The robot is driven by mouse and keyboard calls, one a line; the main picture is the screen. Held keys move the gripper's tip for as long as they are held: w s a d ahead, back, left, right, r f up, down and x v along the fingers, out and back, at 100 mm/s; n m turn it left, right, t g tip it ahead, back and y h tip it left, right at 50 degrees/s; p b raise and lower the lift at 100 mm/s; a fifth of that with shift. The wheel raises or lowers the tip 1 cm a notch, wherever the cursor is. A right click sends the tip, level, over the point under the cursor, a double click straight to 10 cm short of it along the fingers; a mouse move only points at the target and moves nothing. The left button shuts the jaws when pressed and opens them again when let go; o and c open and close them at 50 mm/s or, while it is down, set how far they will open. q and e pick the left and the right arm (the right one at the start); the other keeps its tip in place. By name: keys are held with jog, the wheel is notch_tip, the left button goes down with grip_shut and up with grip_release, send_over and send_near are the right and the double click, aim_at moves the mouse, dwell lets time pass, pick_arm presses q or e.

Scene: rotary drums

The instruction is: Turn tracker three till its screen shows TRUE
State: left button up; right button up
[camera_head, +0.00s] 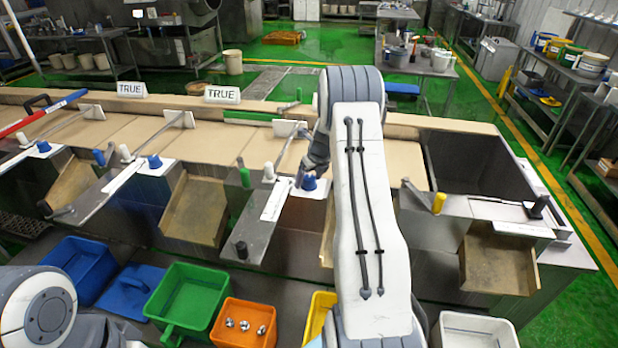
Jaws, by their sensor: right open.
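Two white screens reading TRUE stand along the back edge of the bench, the left screen (131,89) and the right screen (222,95). No third screen shows; my right arm covers part of the back edge. Blue knobs sit along the bench: a left one (43,146), a middle one (154,161) and a right one (309,183). I cannot tell which part is tracker three. My right gripper (303,177) is open, pointing down at the right blue knob, with its fingers close to it. Contact is unclear. Only my left arm shows at the lower left; its gripper is out of view.
White knobs and metal rods (285,150) stand near the blue knobs. Blue, green (188,297) and orange (244,320) bins stand in front. An open metal basin lies at right.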

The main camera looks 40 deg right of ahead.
grip_shut()
jog(key=shift+n, duration=0.3)
jog(key=shift+n+y+b, duration=0.3)
jog(key=shift+n+y, duration=0.1)
jog(key=shift+n, duration=0.4)
jog(key=shift+n+y, duration=0.4)
jog(key=shift+n, duration=0.5)
jog(key=n+y, duration=0.1)
jog(key=n, duration=0.2)
jog(key=shift+r+n+g, duration=0.1)
jog(key=shift+n+g, duration=0.2)
jog(key=n+g+y+p, duration=0.1)
jog(key=n, duration=0.3)
jog(key=shift+n+y, duration=0.3)
